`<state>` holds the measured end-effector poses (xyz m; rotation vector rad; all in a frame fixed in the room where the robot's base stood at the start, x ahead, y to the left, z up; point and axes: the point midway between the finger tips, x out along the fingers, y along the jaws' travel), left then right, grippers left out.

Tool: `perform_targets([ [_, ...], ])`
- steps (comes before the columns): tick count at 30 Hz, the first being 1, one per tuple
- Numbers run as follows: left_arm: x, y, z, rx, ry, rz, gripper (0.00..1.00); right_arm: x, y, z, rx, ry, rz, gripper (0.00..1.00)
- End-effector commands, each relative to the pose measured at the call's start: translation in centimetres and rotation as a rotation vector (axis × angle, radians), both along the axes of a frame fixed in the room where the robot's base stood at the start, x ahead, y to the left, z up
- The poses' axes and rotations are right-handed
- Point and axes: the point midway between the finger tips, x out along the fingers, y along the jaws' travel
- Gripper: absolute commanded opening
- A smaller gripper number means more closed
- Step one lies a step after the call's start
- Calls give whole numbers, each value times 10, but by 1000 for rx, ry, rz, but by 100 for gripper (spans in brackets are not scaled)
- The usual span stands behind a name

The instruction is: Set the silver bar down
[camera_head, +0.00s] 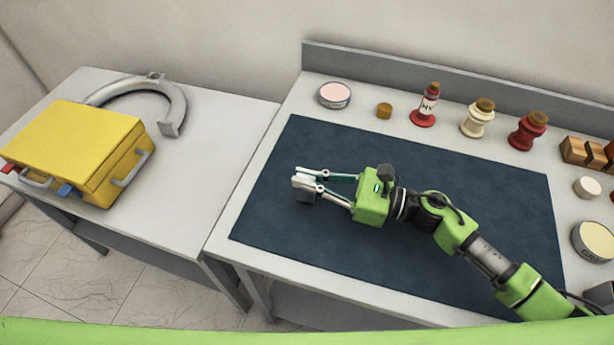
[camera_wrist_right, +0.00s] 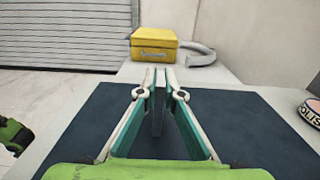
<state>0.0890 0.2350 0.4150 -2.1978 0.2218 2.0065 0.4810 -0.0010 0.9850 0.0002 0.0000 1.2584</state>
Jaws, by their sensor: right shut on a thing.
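My right gripper (camera_head: 303,180) is over the left part of the dark blue mat (camera_head: 400,165), pointing left. Its fingers are shut on the silver bar, a grey piece (camera_head: 306,196) showing just below the fingertips in the head view. In the right wrist view, the bar (camera_wrist_right: 158,112) is a thin grey upright strip between the fingertips (camera_wrist_right: 160,82). Most of its faces are hidden by the fingers. I cannot tell whether its lower end touches the mat. My left gripper does not show in the head view.
A red bottle (camera_head: 425,106), a cream insulator (camera_head: 477,118), a dark red one (camera_head: 527,131) and a pink-topped tin (camera_head: 335,95) line the back of the table. The mat around the gripper is clear. A yellow case (camera_head: 75,150) and a grey curved piece (camera_head: 165,95) lie on the left table.

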Motion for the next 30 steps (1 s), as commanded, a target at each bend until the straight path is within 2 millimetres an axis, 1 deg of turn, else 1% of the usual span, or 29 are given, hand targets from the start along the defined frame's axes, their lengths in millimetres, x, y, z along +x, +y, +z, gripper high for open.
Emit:
perform_targets([
  [1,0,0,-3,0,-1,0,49,0,0,-2,1,-1,0,0],
  [2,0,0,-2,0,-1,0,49,0,0,-2,0,-1,0,13],
  [3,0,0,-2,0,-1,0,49,0,0,-1,0,-1,0,23],
  [4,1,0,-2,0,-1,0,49,0,0,-1,0,-1,0,24],
  [13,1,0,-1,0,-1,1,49,0,0,-1,0,0,0,24],
  [16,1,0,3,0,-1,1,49,0,0,3,0,0,-1,24],
  [20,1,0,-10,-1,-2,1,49,-5,-19,-4,-3,2,-3,24],
  [27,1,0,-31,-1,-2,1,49,-22,-69,-6,-3,3,-2,24],
  [30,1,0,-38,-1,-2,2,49,-29,-87,-4,-3,1,-1,24],
])
